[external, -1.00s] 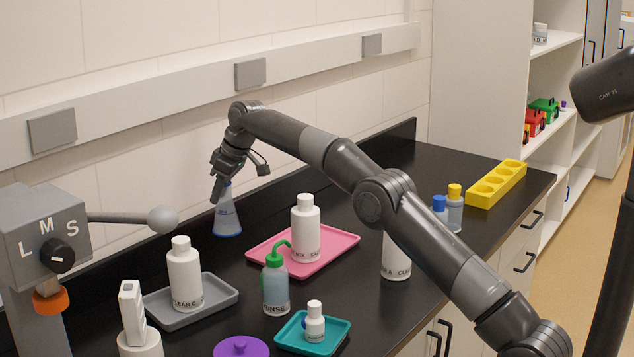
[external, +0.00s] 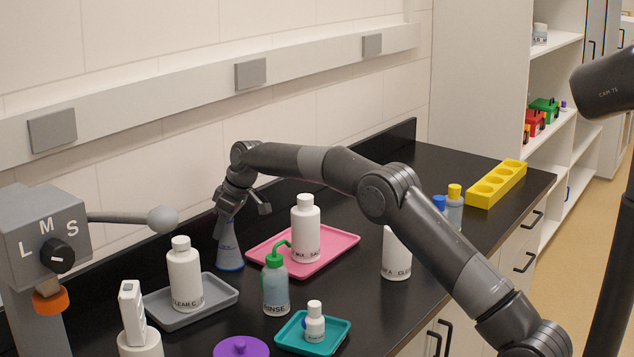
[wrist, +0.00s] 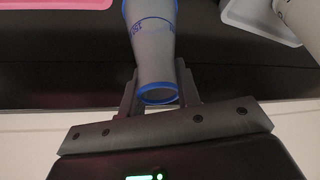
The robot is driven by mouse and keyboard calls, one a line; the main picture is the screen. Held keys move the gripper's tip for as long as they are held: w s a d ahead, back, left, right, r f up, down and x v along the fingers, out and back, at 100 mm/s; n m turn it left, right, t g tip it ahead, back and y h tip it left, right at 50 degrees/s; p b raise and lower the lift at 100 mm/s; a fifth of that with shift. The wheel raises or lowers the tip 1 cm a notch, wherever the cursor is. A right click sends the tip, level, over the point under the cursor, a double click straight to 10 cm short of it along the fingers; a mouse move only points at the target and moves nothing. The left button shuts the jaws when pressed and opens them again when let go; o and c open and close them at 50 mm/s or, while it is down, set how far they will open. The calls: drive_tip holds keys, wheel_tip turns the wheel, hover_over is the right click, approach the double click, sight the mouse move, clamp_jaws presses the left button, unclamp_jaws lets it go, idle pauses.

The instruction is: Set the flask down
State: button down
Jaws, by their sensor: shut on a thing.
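The flask (external: 229,250) is a conical, blue-grey vessel with a blue rim and base. In the external view it stands upright at the back of the black counter, between the grey tray and the pink tray; its base appears at the counter surface, though contact is hard to confirm. My gripper (external: 229,212) is above it, shut on its neck. In the wrist view the flask (wrist: 152,45) shows between the fingers of my gripper (wrist: 158,92), with its blue-rimmed mouth nearest the camera and printed marks on its side.
A grey tray (external: 222,286) with a white bottle (external: 184,275) stands left of the flask. A pink tray (external: 335,249) with another white bottle (external: 305,228) is at right. A green-topped rinse bottle (external: 276,288) stands in front. A lever ball (external: 163,220) juts out at left.

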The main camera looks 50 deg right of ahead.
drive_tip(key=c, duration=1.1)
unclamp_jaws()
drive_tip(key=shift+f, duration=0.15)
drive_tip(key=s+a+r+m, duration=0.1)
drive_tip(key=s+r, duration=1.4)
drive_tip(key=r, duration=0.5)
drive_tip(key=s+a+r+m+h, duration=0.1)
drive_tip(key=s+a+r, duration=0.15)
drive_tip(key=s, duration=1.45)
drive_tip(key=s+f, duration=0.4)
drive_tip(key=s, duration=0.5)
drive_tip(key=s+f+m+t, duration=0.1)
drive_tip(key=s+f, duration=0.2)
drive_tip(key=s, duration=0.5)
drive_tip(key=s+a+f+m, duration=0.1)
drive_tip(key=s+f, duration=0.3)
drive_tip(key=s, duration=0.5)
drive_tip(key=shift+s+f+h, duration=0.3)
drive_tip(key=shift+h, duration=0.1)
